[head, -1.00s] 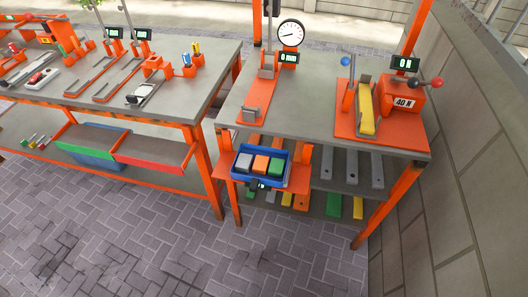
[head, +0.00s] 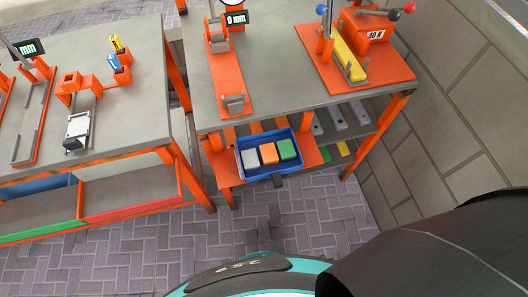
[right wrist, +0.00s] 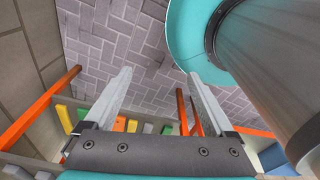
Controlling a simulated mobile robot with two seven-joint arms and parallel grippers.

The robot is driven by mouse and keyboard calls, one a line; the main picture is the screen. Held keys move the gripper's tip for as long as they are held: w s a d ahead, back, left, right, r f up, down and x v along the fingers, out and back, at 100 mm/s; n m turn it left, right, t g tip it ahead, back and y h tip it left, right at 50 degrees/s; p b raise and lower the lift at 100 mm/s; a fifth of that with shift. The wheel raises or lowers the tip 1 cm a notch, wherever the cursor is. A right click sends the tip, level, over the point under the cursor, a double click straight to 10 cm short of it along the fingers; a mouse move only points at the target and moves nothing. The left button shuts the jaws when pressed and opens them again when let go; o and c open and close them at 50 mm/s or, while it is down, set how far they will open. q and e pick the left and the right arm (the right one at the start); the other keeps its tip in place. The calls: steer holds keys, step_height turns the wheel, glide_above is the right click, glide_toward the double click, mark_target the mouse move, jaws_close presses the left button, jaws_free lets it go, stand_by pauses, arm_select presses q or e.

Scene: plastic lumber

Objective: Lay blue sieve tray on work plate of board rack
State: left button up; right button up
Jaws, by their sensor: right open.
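The blue tray (head: 268,153) sits at the front of the board rack (head: 290,110) in the head view. It holds a grey block (head: 249,158), an orange block (head: 268,153) and a green block (head: 287,149), and a dark tab (head: 278,181) shows at its front. An orange plate (head: 226,169) sticks out under and beside the tray; contact beneath is hidden. My right gripper (right wrist: 160,73) is open and empty in the right wrist view, its fingers pointing over paved floor. My left gripper is out of view.
The rack's top carries a gauge stand (head: 232,75) and an orange press (head: 365,35) with a yellow board (head: 345,58). A second bench (head: 130,115) stands left. A block wall (head: 460,110) closes the right side. Paved floor (head: 130,245) is clear in front.

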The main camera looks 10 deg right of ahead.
steer(key=w+a+r+t+p, duration=0.1)
steer(key=w+a+r+p, duration=0.1)
steer(key=w+r, duration=1.3)
step_height(320, 180, up, 24)
steer(key=t+p, duration=0.1)
steer(key=p, duration=0.1)
steer(key=w+a+f+n+g+y, duration=0.1)
steer(key=w+a+f+n+y, duration=0.35)
steer(key=n, duration=0.55)
steer(key=w+d+r+n+g, duration=0.2)
steer(key=w+d+n, duration=0.3)
steer(key=d+n, duration=0.1)
steer(key=b, duration=0.2)
glide_toward(277, 178)
step_height(277, 178, down, 3)
steer(key=shift+a+x, duration=0.2)
steer(key=shift+x, duration=1.25)
steer(key=shift+a+x, duration=0.25)
steer(key=shift+x, duration=1.25)
steer(key=shift+r, duration=0.2)
steer(key=shift+c, duration=0.4)
